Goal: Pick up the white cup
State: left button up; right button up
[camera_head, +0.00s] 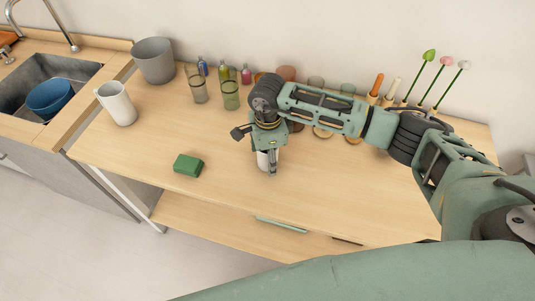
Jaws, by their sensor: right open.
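A small white object (263,161), likely a white cup, stands on the wooden table directly under my right gripper (262,148). Most of it is hidden by the gripper, so I cannot tell its full shape. My right gripper is open and points down, with one finger in front of the white object. I cannot tell whether it touches it. A larger white mug (119,104) with a handle on its left stands upright at the table's left side, well apart from the gripper. My left gripper is not in view.
A green block (188,165) lies left of the gripper. A grey pot (154,60), glasses (230,95) and small bottles line the back. A sink with a blue bowl (50,97) is left. The front left tabletop is clear.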

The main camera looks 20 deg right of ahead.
jog(key=c, duration=1.3)
jog(key=shift+r, duration=0.1)
jog(key=shift+c, duration=0.8)
jog(key=shift+w, duration=0.1)
